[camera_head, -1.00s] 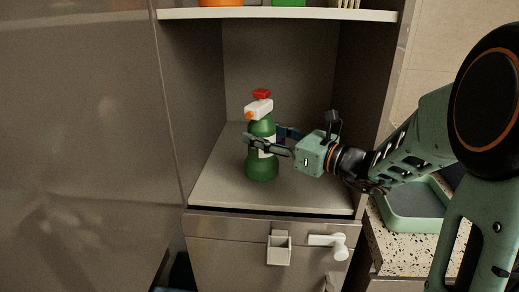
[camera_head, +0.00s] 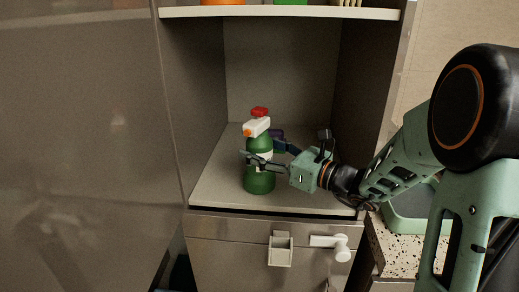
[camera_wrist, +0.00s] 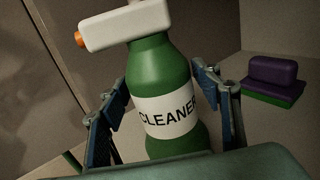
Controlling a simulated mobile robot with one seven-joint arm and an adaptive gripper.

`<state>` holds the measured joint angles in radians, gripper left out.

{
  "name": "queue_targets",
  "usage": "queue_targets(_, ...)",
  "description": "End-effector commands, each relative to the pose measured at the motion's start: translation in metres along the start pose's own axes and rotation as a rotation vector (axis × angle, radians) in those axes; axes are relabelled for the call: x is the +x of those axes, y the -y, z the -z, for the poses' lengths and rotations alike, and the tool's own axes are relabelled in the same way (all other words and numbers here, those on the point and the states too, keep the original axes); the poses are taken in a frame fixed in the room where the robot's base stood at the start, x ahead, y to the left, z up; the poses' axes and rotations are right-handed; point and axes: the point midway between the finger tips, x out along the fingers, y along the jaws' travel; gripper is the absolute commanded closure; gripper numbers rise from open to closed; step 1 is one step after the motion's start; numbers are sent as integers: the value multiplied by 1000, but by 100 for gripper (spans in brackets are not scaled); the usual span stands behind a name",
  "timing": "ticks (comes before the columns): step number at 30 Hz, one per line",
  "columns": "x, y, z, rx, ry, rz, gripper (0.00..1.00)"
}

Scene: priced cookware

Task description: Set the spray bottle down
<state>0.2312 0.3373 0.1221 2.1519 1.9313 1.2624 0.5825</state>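The spray bottle (camera_head: 259,180) is green with a white head and a red top. It stands upright on the floor of the open cabinet compartment (camera_head: 310,198). In the wrist view the bottle (camera_wrist: 158,70) shows its white CLEANER label and an orange nozzle pointing left. My gripper (camera_head: 262,151) reaches in from the right at the bottle's middle. Its fingers (camera_wrist: 163,98) are spread on both sides of the bottle, with narrow gaps showing, so it looks open around it. The far side of the bottle is hidden.
A purple and green sponge-like block (camera_wrist: 272,80) lies behind and right of the bottle. Compartment walls stand close on both sides, and a shelf (camera_head: 280,13) with items is above. A drawer front (camera_head: 220,228) is below. A green tray (camera_head: 405,222) sits on the speckled counter at right.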

Motion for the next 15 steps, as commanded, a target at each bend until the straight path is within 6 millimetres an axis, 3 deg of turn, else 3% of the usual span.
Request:
queue_targets(11, 0, 0, -4, 0, 0, 0, 36)
queue_targets(15, -20, 2, -3, -1, -1, 5, 36)
